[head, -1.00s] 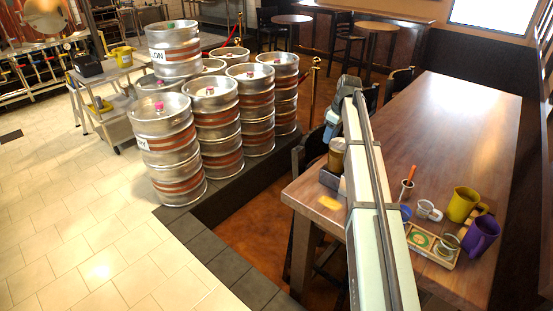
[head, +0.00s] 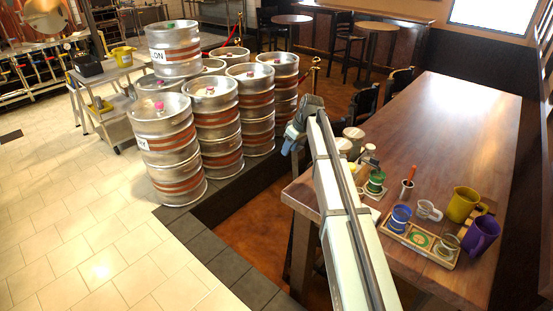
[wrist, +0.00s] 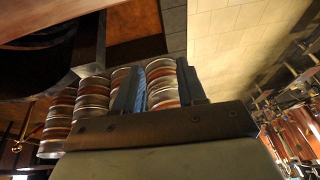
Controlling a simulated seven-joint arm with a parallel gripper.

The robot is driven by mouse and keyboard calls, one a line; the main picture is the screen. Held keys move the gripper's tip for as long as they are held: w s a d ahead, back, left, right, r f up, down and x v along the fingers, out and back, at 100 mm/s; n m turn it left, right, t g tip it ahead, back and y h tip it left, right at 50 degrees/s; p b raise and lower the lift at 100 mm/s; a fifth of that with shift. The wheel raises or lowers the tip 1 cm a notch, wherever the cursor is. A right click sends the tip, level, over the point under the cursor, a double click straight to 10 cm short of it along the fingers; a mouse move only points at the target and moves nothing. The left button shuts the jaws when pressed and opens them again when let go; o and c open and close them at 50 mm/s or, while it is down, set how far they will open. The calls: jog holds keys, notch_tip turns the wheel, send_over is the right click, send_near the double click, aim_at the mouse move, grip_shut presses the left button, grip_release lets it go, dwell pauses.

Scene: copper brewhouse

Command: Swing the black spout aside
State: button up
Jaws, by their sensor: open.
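I cannot make out a black spout for certain in either view. Several small taps (head: 42,75) stand in a row at the far left of the head view, too small to tell apart. My gripper (head: 291,143) is in the air off the near left corner of the wooden table, right of the kegs. In the wrist view my gripper (wrist: 158,88) shows two dark fingers apart with nothing held between them. Behind the fingers are the striped kegs (wrist: 92,100), and copper equipment (wrist: 300,128) shows at the right edge.
Steel kegs (head: 168,150) stand stacked on a dark ledge. The wooden table (head: 450,130) bears a yellow mug (head: 463,203), a purple mug (head: 481,236), a tray (head: 441,258) with small cups, and jars. A grey cart (head: 118,100) stands left. The tiled floor in front is clear.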

jog(key=s+a+f, duration=0.1)
jog(key=a+f, duration=0.3)
jog(key=a, duration=0.1)
jog(key=shift+s+a+m+y, duration=0.15)
jog(key=shift+s+m+y, duration=0.15)
jog(key=shift+y, duration=0.1)
dwell(0.3)
notch_tip(320, 180, up, 14)
jog(key=t+h, duration=0.1)
send_over(376, 159)
jog(key=s+d, duration=0.4)
jog(key=x, duration=1.3)
jog(key=shift+w+f, duration=0.1)
jog(key=shift+w, duration=0.3)
jog(key=shift+c, duration=0.3)
